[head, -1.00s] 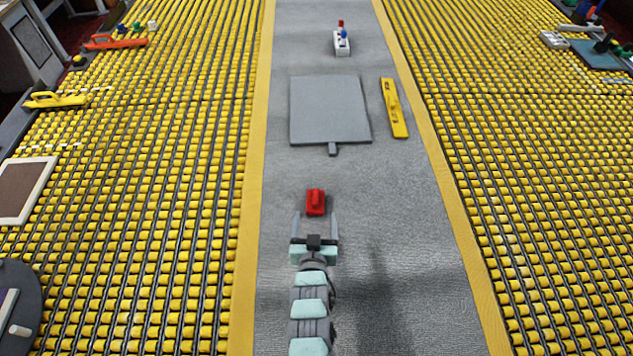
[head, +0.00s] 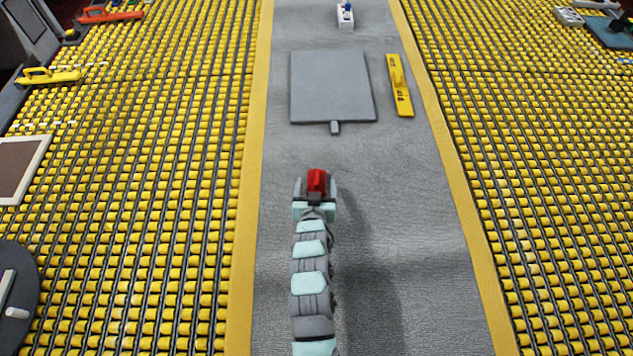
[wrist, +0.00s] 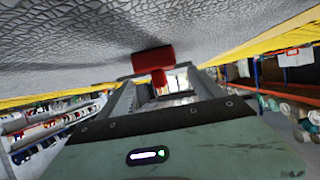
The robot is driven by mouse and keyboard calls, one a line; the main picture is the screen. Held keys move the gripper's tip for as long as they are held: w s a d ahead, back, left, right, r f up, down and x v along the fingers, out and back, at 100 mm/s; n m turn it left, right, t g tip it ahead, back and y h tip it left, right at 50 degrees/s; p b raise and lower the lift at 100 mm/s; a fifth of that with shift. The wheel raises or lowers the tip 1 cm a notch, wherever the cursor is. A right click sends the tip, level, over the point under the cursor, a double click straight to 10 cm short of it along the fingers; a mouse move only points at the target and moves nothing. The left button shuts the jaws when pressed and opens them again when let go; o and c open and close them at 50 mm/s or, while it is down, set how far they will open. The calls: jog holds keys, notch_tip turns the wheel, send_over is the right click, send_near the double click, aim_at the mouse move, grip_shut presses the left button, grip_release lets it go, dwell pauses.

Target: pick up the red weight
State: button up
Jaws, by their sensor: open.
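The red weight (head: 317,180) rests on the grey rug (head: 400,220) in the head view, below the flat grey plate. My gripper (head: 316,185) is at the weight, with one finger on its left and one on its right. The fingers are open and I see no clear contact with the weight. In the wrist view the red weight (wrist: 153,61) shows just beyond and between the fingertips of my gripper (wrist: 157,84). The lower part of the weight is partly hidden by my gripper in the head view.
A grey plate with a small tab (head: 332,87) lies ahead on the rug. A yellow tool (head: 399,85) lies to its right, and a white block (head: 345,17) is farther up. Yellow roller beds (head: 150,200) flank the rug. Bare rug surrounds the weight.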

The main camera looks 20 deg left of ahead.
aim_at(316, 179)
jog(key=shift+r+x, duration=0.2)
jog(key=shift+x, duration=1.45)
grip_shut()
